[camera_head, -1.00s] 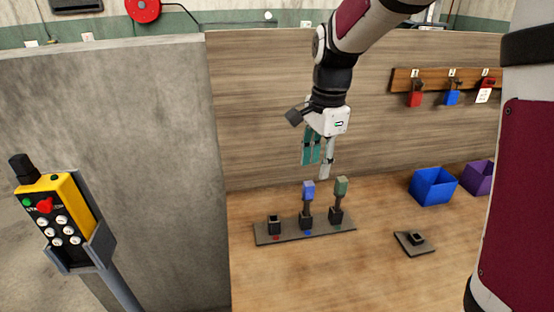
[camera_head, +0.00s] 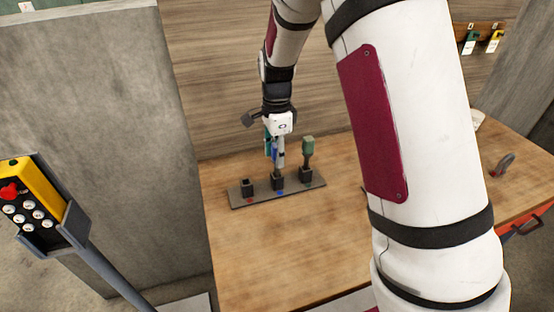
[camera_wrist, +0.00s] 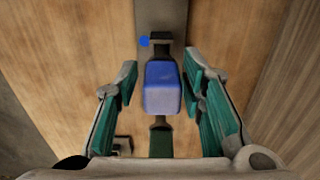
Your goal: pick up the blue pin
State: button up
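The blue pin (camera_head: 275,155) stands upright in the middle socket of a dark grey rack (camera_head: 308,187), by a blue dot. My gripper (camera_head: 274,150) is over it from above and partly hides it in the head view. In the wrist view the blue head of the pin (camera_wrist: 163,88) lies between the two teal fingers of my gripper (camera_wrist: 160,92). The fingers are apart, with a gap at the left of the pin and a narrower one at the right. Whether the right finger touches it is hard to tell.
A green pin (camera_head: 307,147) stands in the right socket, close to my gripper. The left socket (camera_head: 247,186), by a red dot, is empty. A wooden wall (camera_head: 335,80) rises behind the rack. The table in front of the rack (camera_head: 290,250) is clear.

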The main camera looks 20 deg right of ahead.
notch_tip(320, 180, down, 5)
jog(key=shift+w+f+p, duration=0.1)
jog(key=shift+p, duration=0.3)
grip_shut()
